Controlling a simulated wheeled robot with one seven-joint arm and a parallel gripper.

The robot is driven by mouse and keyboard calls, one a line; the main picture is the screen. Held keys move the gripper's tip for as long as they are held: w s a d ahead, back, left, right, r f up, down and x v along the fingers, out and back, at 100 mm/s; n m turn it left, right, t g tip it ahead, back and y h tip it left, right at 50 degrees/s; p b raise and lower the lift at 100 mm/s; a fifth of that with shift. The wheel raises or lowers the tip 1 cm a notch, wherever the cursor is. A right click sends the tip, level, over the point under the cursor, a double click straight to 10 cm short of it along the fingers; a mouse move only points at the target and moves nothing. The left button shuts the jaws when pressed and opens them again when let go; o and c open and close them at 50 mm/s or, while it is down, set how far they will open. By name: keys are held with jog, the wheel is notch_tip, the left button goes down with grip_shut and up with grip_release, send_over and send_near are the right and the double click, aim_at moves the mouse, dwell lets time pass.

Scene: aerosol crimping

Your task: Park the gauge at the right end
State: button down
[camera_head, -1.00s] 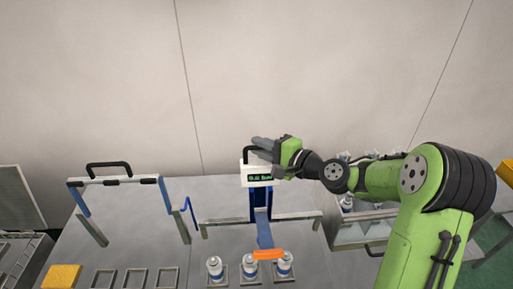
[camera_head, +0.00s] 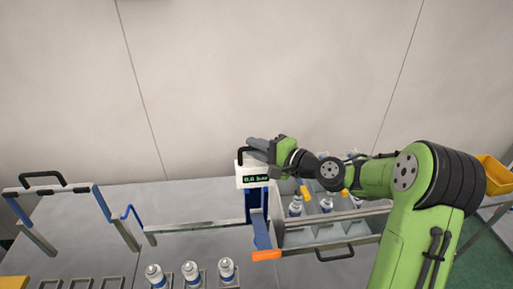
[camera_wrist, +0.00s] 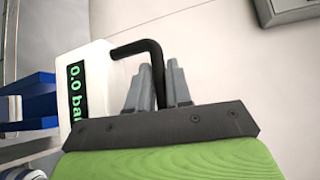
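The gauge (camera_head: 252,176) is a white box with a dark display, a black handle on top and a blue carriage below. It stands near the right end of its rail (camera_head: 190,227), with its orange tip (camera_head: 267,254) beside the bin's left wall. In the wrist view the gauge (camera_wrist: 88,92) reads 0.0 bar. My gripper (camera_wrist: 160,80) has its two grey fingers on either side of the handle's upright part (camera_wrist: 153,55), closed on it. In the head view my gripper (camera_head: 258,147) reaches the handle from the right.
Three white cans (camera_head: 190,272) stand in holders left of the orange tip. A divided bin (camera_head: 330,236) with several cans is right of the gauge. A frame with a black handle (camera_head: 42,178) stands at left. A yellow bin (camera_head: 495,174) is at far right.

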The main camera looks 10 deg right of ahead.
jog(key=c, duration=1.1)
grip_release()
jog(key=shift+d+f, duration=0.1)
jog(key=shift+d, duration=0.3)
jog(key=shift+c, duration=0.2)
jog(key=b+v, duration=0.2)
jog(key=v, duration=1.3)
jog(key=shift+s+d, duration=0.2)
jog(key=shift+s, duration=0.1)
